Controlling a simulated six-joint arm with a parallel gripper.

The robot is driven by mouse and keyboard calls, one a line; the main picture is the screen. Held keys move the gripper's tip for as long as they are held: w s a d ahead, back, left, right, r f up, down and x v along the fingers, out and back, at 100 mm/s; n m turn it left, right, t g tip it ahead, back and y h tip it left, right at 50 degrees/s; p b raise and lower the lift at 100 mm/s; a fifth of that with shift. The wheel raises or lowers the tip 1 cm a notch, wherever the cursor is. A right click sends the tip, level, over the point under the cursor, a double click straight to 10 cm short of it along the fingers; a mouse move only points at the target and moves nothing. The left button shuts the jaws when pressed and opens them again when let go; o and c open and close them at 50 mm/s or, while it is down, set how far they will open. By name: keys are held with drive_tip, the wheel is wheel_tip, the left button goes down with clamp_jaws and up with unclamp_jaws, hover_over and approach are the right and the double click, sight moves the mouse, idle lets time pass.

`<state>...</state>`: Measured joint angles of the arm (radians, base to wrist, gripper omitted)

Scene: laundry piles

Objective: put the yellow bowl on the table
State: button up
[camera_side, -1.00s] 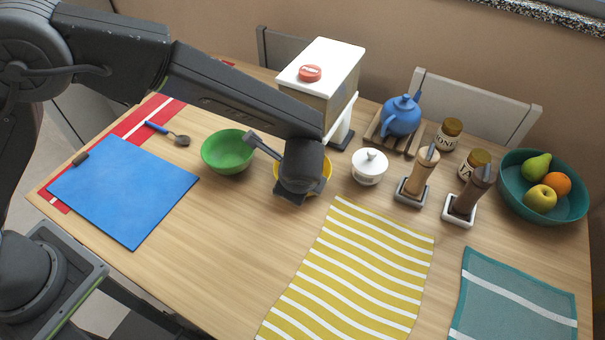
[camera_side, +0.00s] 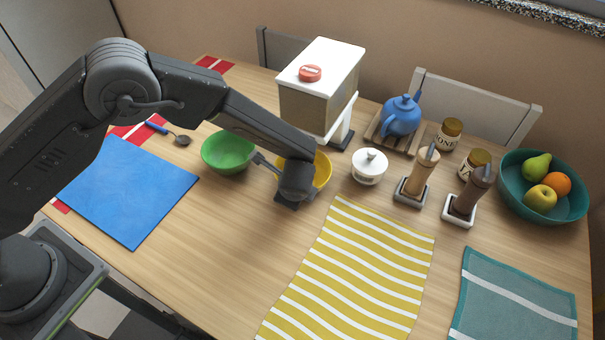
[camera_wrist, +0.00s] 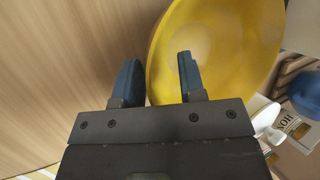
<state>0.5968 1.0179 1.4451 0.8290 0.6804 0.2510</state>
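The yellow bowl (camera_side: 322,172) is upright on the wooden table (camera_side: 235,245), between the green bowl and the white lidded pot, partly hidden behind my wrist. My gripper (camera_side: 287,203) is low at the bowl's near side. In the wrist view, the yellow bowl (camera_wrist: 235,45) fills the upper right. My gripper (camera_wrist: 160,80) is open there, with one blue finger outside the bowl over the table and the other over the bowl's inside. The rim passes between them, with gaps visible. I cannot tell how far the fingertips are from the table.
A green bowl (camera_side: 228,152) stands close on the left, and a white lidded pot (camera_side: 369,168) on the right. A dispenser (camera_side: 318,95) is behind. A striped yellow cloth (camera_side: 350,270) lies in front and a blue mat (camera_side: 130,190) at left. Bare table lies between these two.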

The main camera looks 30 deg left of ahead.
clamp_jaws()
idle(0.3)
